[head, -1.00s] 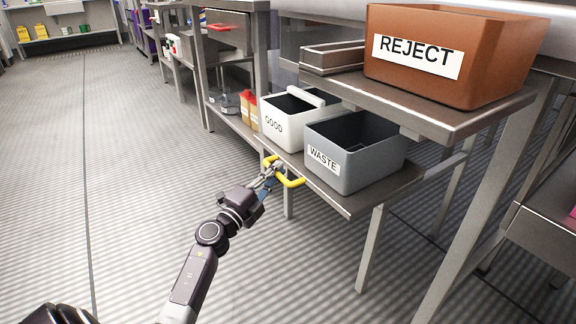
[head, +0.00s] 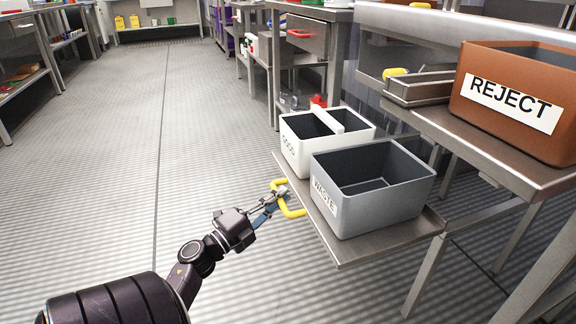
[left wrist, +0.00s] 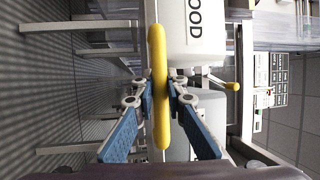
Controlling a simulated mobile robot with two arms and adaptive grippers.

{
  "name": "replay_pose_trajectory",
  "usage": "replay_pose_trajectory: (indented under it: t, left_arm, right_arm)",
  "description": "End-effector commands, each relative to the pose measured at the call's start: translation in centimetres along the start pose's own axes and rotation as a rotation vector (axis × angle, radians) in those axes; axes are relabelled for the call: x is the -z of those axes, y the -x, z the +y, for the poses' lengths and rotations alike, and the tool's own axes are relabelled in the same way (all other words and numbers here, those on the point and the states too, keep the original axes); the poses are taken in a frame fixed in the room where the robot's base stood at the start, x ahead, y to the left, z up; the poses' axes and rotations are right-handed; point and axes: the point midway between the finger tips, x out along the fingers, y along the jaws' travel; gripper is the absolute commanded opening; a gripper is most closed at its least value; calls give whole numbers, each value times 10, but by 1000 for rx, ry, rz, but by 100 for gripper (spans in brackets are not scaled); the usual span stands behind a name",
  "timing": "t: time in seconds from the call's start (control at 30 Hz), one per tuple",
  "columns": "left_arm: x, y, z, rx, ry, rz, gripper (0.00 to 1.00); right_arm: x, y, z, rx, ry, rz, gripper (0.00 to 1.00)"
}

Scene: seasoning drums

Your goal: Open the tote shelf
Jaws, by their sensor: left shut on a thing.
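The tote shelf (head: 345,255) is a flat metal shelf below the REJECT bench level, standing out from under it toward the aisle. A white GOOD tote (head: 293,150) and a grey WASTE tote (head: 372,205) stand on it. A yellow handle (head: 291,211) is on its front edge. My left gripper (head: 277,194) is shut on this handle. In the left wrist view, its two fingers (left wrist: 161,97) press the yellow bar (left wrist: 157,60) from both sides. My right gripper is not in view.
A brown REJECT bin (head: 512,100) stands on the upper metal bench, beside a narrow metal tray (head: 420,90). Another bench with a red-handled drawer (head: 300,35) is farther back. The aisle floor (head: 110,150) on the left is clear.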

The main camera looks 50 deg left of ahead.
Motion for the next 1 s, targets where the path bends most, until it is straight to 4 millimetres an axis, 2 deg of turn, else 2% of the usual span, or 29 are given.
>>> replay_pose_trajectory:
  t: [0.37, 0.4, 0.53, 0.83, 1.0]
  left_arm:
    - [1, 1, 1, -2, 2, 3, 0]
    - [1, 1, 1, -2, 2, 2, 16]
    - [0, 1, 1, -2, 1, 2, 30]
    - [0, 2, 0, -1, 1, 0, 30]
    - [-1, 21, 2, -4, 3, -2, 30]
  right_arm:
    - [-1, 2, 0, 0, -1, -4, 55]
    - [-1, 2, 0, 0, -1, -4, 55]
    - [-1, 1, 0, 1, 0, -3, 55]
    - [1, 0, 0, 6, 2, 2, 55]
    - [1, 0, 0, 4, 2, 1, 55]
